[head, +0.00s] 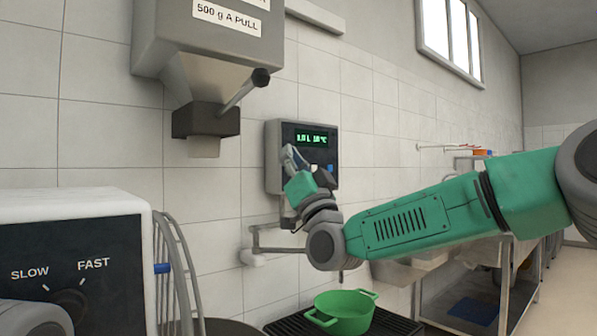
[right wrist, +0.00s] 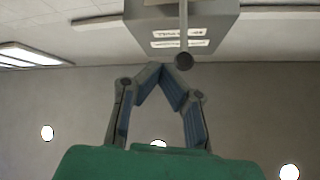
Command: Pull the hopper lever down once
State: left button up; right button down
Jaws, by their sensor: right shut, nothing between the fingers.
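The hopper (head: 205,60) is a grey box on the tiled wall at the upper left, with a label reading "500 g A PULL". Its lever (head: 240,92) slants up and to the right from the dark outlet block (head: 205,121) and ends in a black knob (head: 261,77). My right gripper (head: 288,152) is shut and empty, below and right of the knob, in front of the wall panel. In the right wrist view the gripper (right wrist: 160,66) has its fingertips together, with the lever knob (right wrist: 184,61) beyond them, apart in the picture. My left gripper is not in view.
A wall panel (head: 321,165) with a green display is behind my right gripper. A green pot (head: 342,312) stands on a dark grate below. A machine marked SLOW and FAST (head: 75,262) with a wire guard (head: 178,270) is at lower left. The wall between hopper and panel is clear.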

jog(key=shift+v, duration=1.85)
jog(key=shift+s+a+r, duration=0.1)
jog(key=shift+s+a, duration=0.05)
jog(key=shift+a, duration=0.15)
jog(key=shift+a, duration=0.4)
jog(key=shift+d, duration=0.35)
jog(key=shift+a, duration=0.2)
